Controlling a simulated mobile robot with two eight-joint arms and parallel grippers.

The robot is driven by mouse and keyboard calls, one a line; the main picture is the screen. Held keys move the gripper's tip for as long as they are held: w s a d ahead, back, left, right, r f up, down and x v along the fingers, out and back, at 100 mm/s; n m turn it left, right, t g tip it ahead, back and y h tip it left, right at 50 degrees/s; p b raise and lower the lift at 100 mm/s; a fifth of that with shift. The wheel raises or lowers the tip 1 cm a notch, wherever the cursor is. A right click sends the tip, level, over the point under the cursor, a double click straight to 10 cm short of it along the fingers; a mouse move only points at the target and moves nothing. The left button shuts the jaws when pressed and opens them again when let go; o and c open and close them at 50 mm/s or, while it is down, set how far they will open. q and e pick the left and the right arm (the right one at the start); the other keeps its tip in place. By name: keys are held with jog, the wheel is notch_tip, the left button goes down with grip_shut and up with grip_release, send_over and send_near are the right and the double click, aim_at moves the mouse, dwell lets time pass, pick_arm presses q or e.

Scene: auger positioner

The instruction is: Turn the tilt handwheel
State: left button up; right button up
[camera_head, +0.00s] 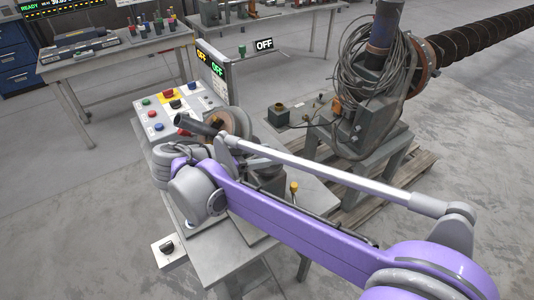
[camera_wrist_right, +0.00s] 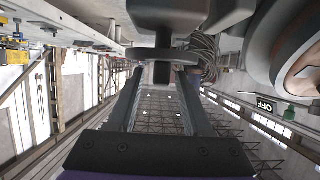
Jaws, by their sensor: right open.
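In the right wrist view, a dark grey wheel-like part (camera_wrist_right: 180,56), probably the tilt handwheel, shows nearly edge-on with a short dark stub (camera_wrist_right: 162,72) at its middle. My right gripper (camera_wrist_right: 162,82) is open, with one finger on each side of the stub. I cannot tell whether the fingers touch it. In the head view, my purple right arm reaches in from the right over the positioner and hides the gripper and the wheel-like part. A round brownish disc (camera_head: 238,121) and a dark cylinder (camera_head: 194,125) show just beyond the arm. My left gripper is out of view.
A control panel (camera_head: 168,108) with coloured buttons stands behind the positioner, beside a display (camera_head: 213,68) reading OFF. A cable-wrapped machine (camera_head: 362,105) with a long auger (camera_head: 470,42) stands on a pallet at right. A small switch box (camera_head: 168,250) sits at front left.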

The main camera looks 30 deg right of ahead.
jog(key=shift+d+f, duration=0.15)
jog(key=shift+d, duration=0.15)
grip_shut()
jog(key=shift+n+t, duration=0.3)
